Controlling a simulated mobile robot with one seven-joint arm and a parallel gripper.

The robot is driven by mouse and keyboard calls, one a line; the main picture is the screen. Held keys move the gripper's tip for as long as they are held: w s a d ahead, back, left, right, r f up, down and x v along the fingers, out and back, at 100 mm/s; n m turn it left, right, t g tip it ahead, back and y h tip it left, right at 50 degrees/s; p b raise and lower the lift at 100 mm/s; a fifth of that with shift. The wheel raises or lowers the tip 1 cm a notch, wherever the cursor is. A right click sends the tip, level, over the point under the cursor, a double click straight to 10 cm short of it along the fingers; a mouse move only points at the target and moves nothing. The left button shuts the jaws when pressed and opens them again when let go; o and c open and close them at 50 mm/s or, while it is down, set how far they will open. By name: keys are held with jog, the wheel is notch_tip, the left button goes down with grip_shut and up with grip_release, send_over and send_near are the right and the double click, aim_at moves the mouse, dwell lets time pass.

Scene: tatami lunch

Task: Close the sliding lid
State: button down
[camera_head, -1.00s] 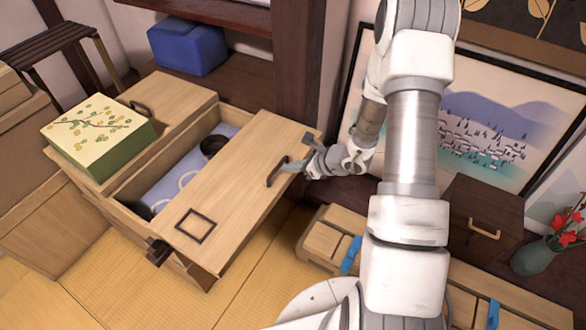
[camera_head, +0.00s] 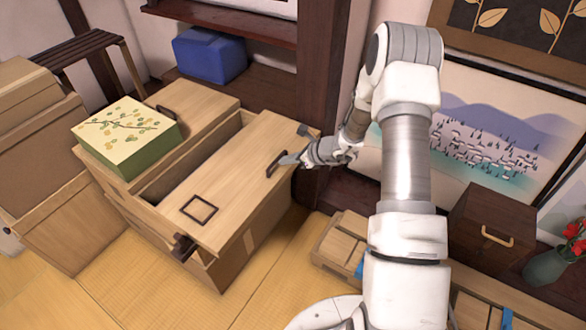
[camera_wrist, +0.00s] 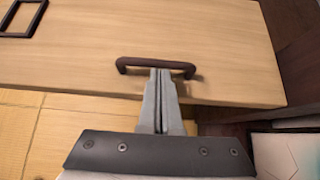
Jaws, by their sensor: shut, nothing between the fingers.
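The sliding lid (camera_head: 236,176) is a pale wooden panel on top of a wooden chest (camera_head: 232,262). It has a dark handle (camera_head: 276,164) near its right end and a dark square frame (camera_head: 199,208) near its front. A dark opening (camera_head: 192,161) shows between the lid and the fixed left part of the top. My gripper (camera_head: 290,159) is at the handle. In the wrist view its closed fingers (camera_wrist: 160,72) reach the middle of the lid's handle (camera_wrist: 130,66), with nothing between them. I cannot tell whether they touch it.
A green patterned box (camera_head: 128,136) stands on the chest's left part. A blue box (camera_head: 209,55) sits behind. A dark post (camera_head: 318,80) and a landscape picture (camera_head: 490,135) stand near my arm. Small wooden boxes (camera_head: 342,240) lie at right. Tatami floor (camera_head: 265,285) is clear in front.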

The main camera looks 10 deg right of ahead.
send_near(255, 154)
jog(key=w+a, duration=0.1)
jog(key=w+a+f, duration=0.1)
jog(key=w+a, duration=0.3)
jog(key=shift+f, duration=0.4)
jog(key=shift+w+a+r, duration=0.15)
jog(key=shift+a, duration=0.05)
